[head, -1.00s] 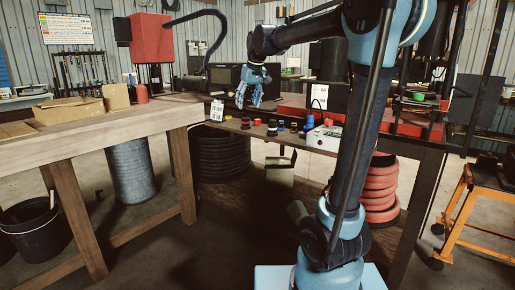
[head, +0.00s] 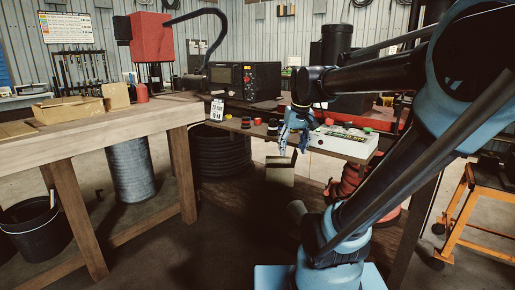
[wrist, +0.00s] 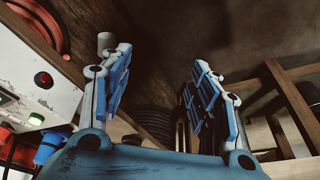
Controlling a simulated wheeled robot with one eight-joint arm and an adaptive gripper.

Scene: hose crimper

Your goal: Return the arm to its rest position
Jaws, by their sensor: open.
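My gripper (head: 292,138) hangs in front of the bench edge in the head view, its fingers pointing down. In the wrist view my gripper (wrist: 155,85) has its two blue fingers spread wide with nothing between them. My blue and black arm reaches across the right half of the head view, from the lower middle up to the upper right and back left to the gripper. The arm hides part of the bench behind it.
A white control box (head: 343,142) with buttons sits on the dark workbench (head: 233,127), right beside my gripper; it also shows in the wrist view (wrist: 40,85). Small coloured fittings and a black machine (head: 245,80) stand there. A wooden table (head: 100,130) is left, an orange cart (head: 462,215) right.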

